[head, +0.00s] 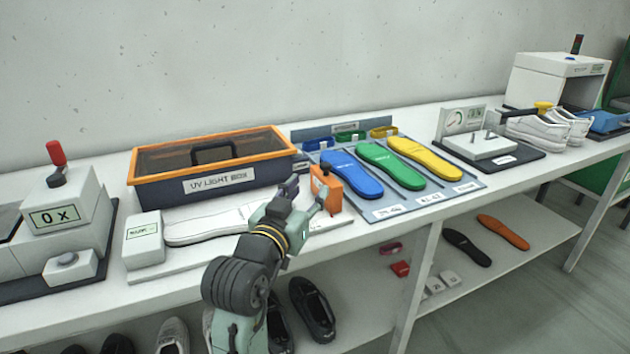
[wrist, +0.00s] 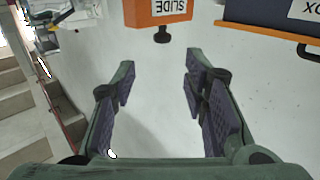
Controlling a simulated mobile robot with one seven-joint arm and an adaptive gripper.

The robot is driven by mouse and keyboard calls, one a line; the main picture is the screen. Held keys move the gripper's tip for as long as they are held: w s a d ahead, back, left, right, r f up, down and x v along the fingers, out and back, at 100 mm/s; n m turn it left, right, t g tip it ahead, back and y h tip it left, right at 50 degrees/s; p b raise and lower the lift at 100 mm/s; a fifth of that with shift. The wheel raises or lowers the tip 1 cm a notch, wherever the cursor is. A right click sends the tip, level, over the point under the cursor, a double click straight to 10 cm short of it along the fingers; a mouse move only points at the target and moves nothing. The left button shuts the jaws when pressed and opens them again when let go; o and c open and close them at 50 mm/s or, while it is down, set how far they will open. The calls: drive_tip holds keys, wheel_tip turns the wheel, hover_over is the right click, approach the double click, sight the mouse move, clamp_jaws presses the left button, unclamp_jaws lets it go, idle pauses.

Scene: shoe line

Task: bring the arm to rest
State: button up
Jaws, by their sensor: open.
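My gripper (head: 306,190) is at the end of my arm, over the front part of the bench in the head view. Its fingers stand apart beside a small orange block (head: 328,189). In the wrist view my gripper (wrist: 160,72) is open, with nothing between the two padded fingers. The orange block marked SLIDE (wrist: 170,10) and its dark knob (wrist: 162,35) lie beyond the fingertips, apart from them. Part of the white sole piece on the bench is hidden behind my arm in the head view.
The orange-rimmed UV light box (head: 215,178) stands just behind my gripper. Blue (head: 350,174), green (head: 392,166) and yellow (head: 425,157) insoles lie to the right. A counter box with a red-topped lever (head: 57,160) stands left.

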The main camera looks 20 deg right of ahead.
drive_tip(key=shift+s+a, duration=0.5)
